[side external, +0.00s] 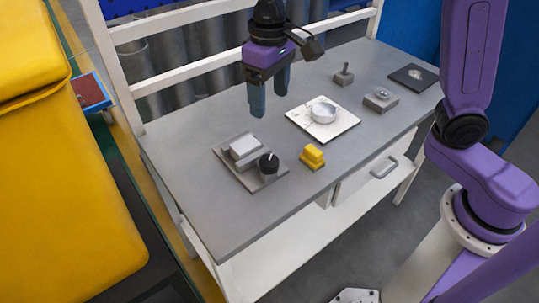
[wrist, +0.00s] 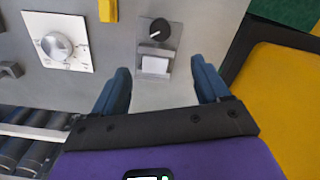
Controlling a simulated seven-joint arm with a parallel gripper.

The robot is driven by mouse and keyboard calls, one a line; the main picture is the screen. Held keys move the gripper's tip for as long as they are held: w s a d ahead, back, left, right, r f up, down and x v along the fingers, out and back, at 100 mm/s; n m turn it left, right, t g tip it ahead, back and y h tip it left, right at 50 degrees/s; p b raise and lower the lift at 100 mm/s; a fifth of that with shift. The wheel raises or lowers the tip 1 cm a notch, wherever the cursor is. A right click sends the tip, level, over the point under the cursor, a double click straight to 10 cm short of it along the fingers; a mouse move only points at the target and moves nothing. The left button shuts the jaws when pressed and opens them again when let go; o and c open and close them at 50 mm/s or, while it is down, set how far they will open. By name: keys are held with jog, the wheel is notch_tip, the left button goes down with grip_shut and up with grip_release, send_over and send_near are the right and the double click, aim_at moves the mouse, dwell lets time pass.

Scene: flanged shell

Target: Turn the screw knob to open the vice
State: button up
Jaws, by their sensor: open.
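The vice (side external: 243,152) is a grey block on a grey plate at the left front of the table. Its black screw knob (side external: 269,163) with a white pointer line stands at the near end of the plate. In the wrist view the knob (wrist: 160,29) is at top centre, with the light vice block (wrist: 155,64) below it. My gripper (side external: 270,100) hangs above the table, behind and above the vice, touching nothing. In the wrist view its two blue fingers (wrist: 163,84) are wide apart and empty, pointing toward the vice. Whether the vice jaws are apart is too small to tell.
A yellow block (side external: 312,157) sits right of the vice. A white plate with a round dial (side external: 322,112) lies mid-table. Small grey fixtures (side external: 380,100) and a dark plate (side external: 413,77) are at the right. A white rail (side external: 200,55) runs behind. The front left tabletop is bare.

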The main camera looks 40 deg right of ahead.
aim_at(269, 161)
notch_tip(269, 161, down, 17)
jog(key=shift+f, duration=0.2)
dwell(0.4)
jog(key=shift+c, duration=0.2)
jog(key=c, duration=1)
